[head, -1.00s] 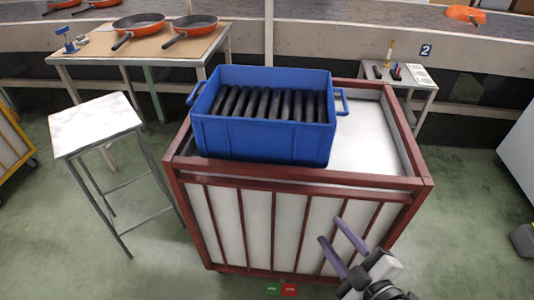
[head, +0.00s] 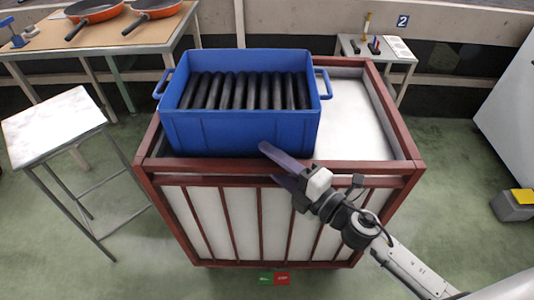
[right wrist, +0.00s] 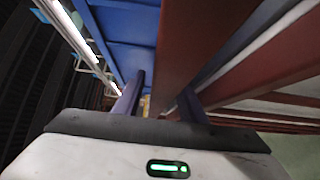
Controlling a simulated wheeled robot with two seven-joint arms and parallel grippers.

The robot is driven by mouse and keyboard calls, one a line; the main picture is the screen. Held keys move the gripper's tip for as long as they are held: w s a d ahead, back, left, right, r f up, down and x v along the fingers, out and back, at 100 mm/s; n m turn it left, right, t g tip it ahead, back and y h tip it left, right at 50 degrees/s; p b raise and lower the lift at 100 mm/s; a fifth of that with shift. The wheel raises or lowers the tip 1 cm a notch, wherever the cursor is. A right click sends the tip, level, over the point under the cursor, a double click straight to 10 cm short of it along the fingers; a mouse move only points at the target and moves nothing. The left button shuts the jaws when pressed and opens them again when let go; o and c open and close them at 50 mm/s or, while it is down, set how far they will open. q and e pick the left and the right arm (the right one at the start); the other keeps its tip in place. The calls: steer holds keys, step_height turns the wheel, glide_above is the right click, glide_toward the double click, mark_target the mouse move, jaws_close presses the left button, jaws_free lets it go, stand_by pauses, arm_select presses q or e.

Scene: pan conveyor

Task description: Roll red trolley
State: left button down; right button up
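The red trolley (head: 400,118) stands in front of me, with a dark red frame and white panels. A blue crate (head: 240,132) with several black rolls (head: 250,92) sits on its left part. My right gripper (head: 275,164) is at the trolley's front top rail, just below the crate's front right corner. In the right wrist view its two fingers (right wrist: 160,100) are apart, with the red rail (right wrist: 186,50) running between them. A gap shows beside the left finger; contact on the other side is unclear. My left gripper is out of view.
A white-topped stool (head: 52,122) stands close left of the trolley. A table (head: 110,35) with orange pans (head: 94,10) is behind left. Green floor is free right of the trolley, before a grey box (head: 512,206).

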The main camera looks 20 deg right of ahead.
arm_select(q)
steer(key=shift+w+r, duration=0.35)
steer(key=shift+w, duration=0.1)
arm_select(e)
steer(key=shift+w+a, duration=0.35)
steer(key=shift+w, duration=0.3)
jaws_close()
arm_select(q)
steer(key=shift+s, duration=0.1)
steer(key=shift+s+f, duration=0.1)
